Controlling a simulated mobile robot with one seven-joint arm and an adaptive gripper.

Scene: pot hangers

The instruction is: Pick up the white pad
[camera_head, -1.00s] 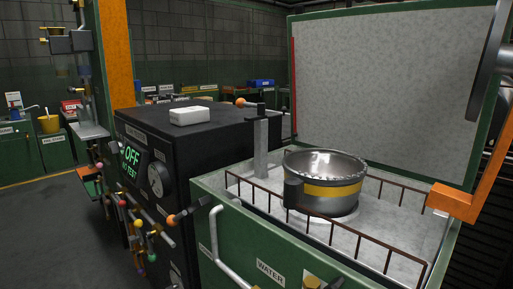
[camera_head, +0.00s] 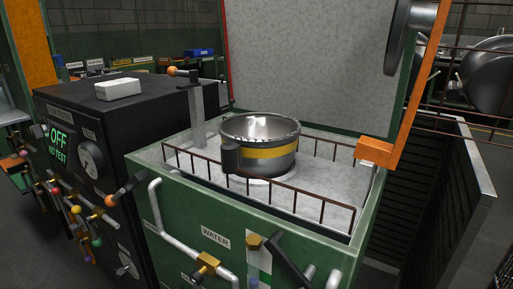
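A small white block with rounded edges (camera_head: 118,88), which looks like the white pad, lies flat on top of the black control box (camera_head: 60,95) at the left. Nothing touches it from above. A white round rim (camera_head: 262,181) also shows under the metal pot (camera_head: 262,135); the pot hides most of it. My gripper is not in view.
The pot with a yellow band stands in a green-sided tray fenced by a brown rail (camera_head: 290,195). A grey upright post with an orange-knobbed lever (camera_head: 197,115) stands between box and pot. An upright grey panel (camera_head: 310,60) rises behind. Pipes and valves (camera_head: 207,262) stick out in front.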

